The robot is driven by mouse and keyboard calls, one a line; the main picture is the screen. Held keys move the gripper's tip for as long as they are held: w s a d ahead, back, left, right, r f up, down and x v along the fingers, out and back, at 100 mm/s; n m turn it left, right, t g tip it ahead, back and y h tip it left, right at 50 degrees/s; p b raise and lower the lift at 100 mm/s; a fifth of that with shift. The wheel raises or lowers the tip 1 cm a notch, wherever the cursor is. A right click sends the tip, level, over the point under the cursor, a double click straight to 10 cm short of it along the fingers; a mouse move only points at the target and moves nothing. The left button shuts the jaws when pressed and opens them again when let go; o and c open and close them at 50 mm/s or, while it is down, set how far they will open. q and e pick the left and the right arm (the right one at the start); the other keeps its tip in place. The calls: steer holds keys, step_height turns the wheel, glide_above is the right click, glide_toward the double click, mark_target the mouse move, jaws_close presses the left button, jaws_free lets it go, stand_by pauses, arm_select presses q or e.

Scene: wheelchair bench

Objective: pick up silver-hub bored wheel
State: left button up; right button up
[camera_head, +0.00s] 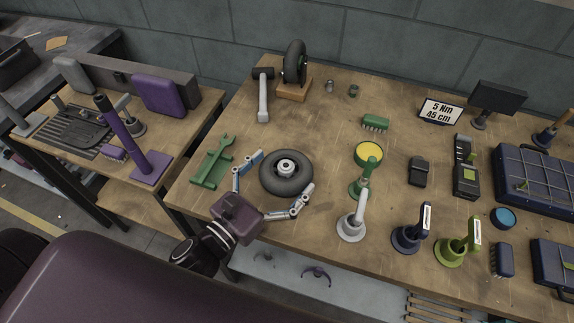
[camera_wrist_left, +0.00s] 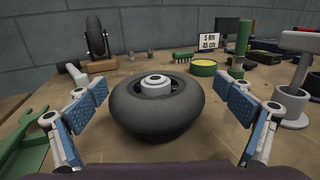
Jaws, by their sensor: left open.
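The silver-hub bored wheel (camera_head: 270,183) is a dark grey tyre with a silver hub, lying flat near the front edge of the wooden bench. It also shows large in the middle of the left wrist view (camera_wrist_left: 157,112), hub up. My left gripper (camera_head: 272,178) is open, with one finger on each side of the wheel. In the left wrist view its blue-padded fingers (camera_wrist_left: 157,110) stand apart to the left and right of the tyre, with gaps visible. My right gripper is not in view.
A hammer (camera_head: 263,98) and an upright wheel on a wooden block (camera_head: 292,91) stand behind. A grey stand (camera_head: 350,226) and a green stand (camera_head: 357,185) are to the right. Bare bench lies behind the wheel.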

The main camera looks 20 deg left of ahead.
mark_target(283, 172)
arm_select(q)
steer(key=c, duration=0.4)
steer(key=shift+c, duration=1.4)
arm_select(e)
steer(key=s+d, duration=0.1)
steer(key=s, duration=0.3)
arm_select(q)
steer(key=shift+f, duration=0.1)
steer(key=c, duration=0.5)
steer(key=shift+r+p, duration=3.6)
steer(key=shift+r, duration=6.55)
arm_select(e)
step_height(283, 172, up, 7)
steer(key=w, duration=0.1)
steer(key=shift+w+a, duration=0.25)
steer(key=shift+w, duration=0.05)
